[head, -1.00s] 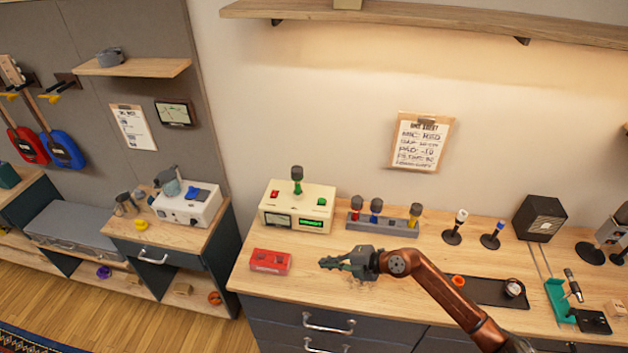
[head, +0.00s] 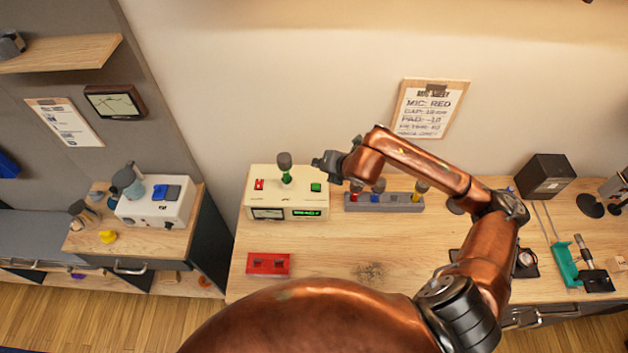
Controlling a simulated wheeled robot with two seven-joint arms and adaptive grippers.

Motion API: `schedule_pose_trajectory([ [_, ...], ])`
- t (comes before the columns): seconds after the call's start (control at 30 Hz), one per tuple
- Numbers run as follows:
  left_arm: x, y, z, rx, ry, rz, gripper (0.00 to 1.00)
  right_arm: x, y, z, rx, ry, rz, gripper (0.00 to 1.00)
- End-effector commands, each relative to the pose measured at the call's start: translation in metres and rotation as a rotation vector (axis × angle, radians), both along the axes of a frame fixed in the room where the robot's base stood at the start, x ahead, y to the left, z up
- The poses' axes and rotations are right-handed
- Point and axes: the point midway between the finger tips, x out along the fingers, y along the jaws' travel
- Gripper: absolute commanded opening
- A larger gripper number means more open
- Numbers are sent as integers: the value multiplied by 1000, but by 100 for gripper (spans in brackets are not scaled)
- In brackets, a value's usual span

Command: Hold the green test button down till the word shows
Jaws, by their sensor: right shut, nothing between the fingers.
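The cream test box (head: 262,201) stands on the workbench left of centre in the head view. Its green button (head: 316,187) is on the right of the top face, and a red button (head: 259,184) is on the left. A dark-headed microphone with a green collar (head: 285,168) stands upright in the box between them. The front display (head: 308,212) shows small green lettering that looks like READY. My right gripper (head: 323,163) is shut and empty, just above the green button in the picture. It looks apart from the button. My left gripper is not in view.
A grey rack (head: 385,203) with several coloured microphones stands right of the box, partly behind my right arm. A red box (head: 268,264) lies in front. A note (head: 430,108) hangs on the wall. My arm hides much of the bench front.

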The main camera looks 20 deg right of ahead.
Motion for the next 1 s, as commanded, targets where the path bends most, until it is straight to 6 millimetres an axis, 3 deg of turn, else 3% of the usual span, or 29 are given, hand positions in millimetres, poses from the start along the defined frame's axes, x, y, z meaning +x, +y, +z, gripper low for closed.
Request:
schedule_pose_trajectory([
  [0.27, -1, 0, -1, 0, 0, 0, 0, 0, 0, -2, 2, 0, 0, 0],
  [0.47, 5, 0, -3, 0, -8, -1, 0, -1, -1, -15, 1, 2, -1, 0],
  [0.83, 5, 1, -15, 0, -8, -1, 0, -1, -1, -64, 2, 2, -2, 0],
  [1.0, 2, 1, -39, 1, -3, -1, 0, -1, -1, -86, 2, 2, -2, 0],
])
